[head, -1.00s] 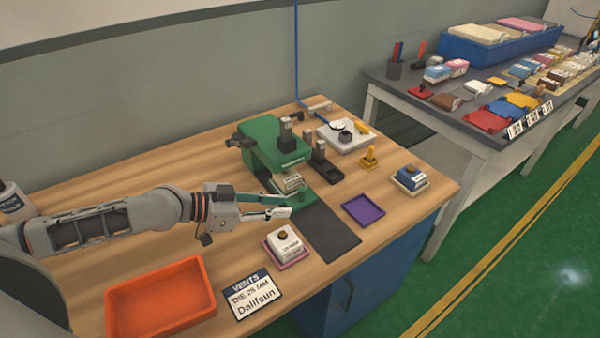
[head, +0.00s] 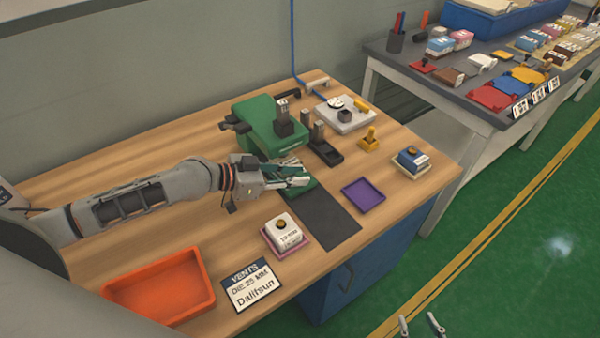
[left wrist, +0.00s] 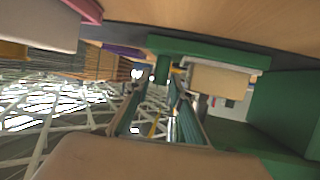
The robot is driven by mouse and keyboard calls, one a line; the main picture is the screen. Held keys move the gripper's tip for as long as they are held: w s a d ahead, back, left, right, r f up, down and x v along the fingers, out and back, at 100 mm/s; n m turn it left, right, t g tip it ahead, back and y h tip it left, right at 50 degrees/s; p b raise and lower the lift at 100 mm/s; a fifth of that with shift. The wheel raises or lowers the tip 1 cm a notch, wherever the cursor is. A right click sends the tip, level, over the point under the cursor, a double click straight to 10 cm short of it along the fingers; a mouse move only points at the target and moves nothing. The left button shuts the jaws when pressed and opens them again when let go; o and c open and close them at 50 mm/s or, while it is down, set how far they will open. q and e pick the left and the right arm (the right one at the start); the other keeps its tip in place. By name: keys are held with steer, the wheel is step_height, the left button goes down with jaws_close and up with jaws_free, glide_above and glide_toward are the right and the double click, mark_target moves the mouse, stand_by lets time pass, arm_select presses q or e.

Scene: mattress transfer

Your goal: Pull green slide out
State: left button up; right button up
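The green press (head: 262,122) stands on the wooden bench. Its green slide (head: 304,190) shows at the front, partly hidden by my left gripper (head: 304,178). In the left wrist view the slide (left wrist: 215,47) is a green plate with a short green knob (left wrist: 162,70) and a pale block (left wrist: 222,80) beside the knob. My left gripper's fingers (left wrist: 155,85) are apart on either side of the knob; contact is unclear. My right gripper (head: 421,323) shows only as two separated fingertips at the bottom edge, empty and away from the bench.
A dark mat (head: 318,218) lies in front of the slide. A white block on a pink tray (head: 269,245), an orange bin (head: 192,306) and a label card (head: 252,288) are nearer. A purple tray (head: 363,194) and blue block (head: 412,157) lie right.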

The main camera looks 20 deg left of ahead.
arm_select(q)
steer(key=shift+x, duration=0.75)
arm_select(e)
steer(key=shift+w+r, duration=0.15)
steer(key=shift+r, duration=0.05)
arm_select(q)
jaws_close()
steer(key=shift+d, duration=0.1)
